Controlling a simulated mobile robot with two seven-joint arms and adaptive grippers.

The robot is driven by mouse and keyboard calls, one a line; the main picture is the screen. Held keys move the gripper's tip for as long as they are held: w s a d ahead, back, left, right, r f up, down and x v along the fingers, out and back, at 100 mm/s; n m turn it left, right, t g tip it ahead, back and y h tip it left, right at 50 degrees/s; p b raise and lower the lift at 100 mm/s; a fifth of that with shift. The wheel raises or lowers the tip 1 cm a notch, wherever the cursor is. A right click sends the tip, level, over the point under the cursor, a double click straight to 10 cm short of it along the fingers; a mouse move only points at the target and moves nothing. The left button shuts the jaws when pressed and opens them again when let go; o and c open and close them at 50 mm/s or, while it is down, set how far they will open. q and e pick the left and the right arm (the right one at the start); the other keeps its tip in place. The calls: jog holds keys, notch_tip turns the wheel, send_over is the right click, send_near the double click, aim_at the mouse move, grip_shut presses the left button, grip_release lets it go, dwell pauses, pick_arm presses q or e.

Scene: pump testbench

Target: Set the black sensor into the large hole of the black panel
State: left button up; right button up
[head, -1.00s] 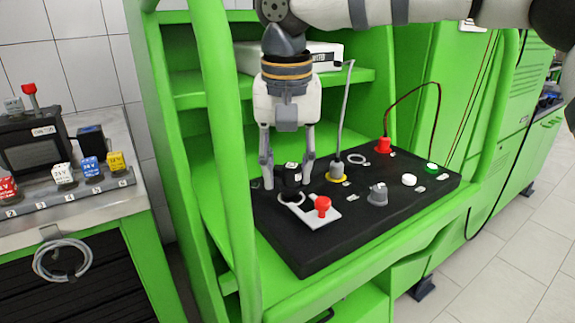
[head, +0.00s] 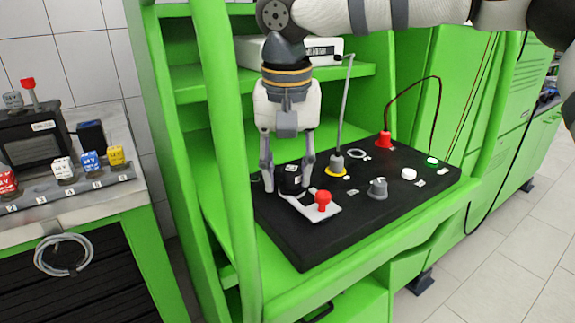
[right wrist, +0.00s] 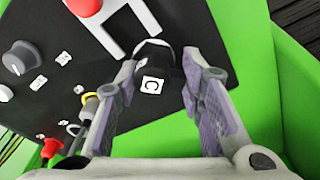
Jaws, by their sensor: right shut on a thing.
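The black sensor (right wrist: 158,69) is a dark cylinder-like piece with a white label marked C on its top. My right gripper (head: 287,185) points down over the left part of the black panel (head: 330,240), its two fingers on either side of the sensor and shut on it. In the right wrist view the fingers (right wrist: 163,92) flank the sensor. My left gripper is out of view.
The panel carries a red knob (head: 323,199), grey knob (head: 378,188), yellow-collared plug with cable (head: 338,166) and red plug (head: 384,141). A green post (head: 228,150) stands in front at left. Coloured connectors line a side bench (head: 100,205).

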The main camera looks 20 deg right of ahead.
jog(key=shift+f, duration=0.25)
jog(key=o, duration=1.1)
jog(key=shift+o, duration=0.4)
jog(key=o, duration=0.4)
jog(key=shift+c, duration=0.2)
jog(key=shift+r, duration=4.05)
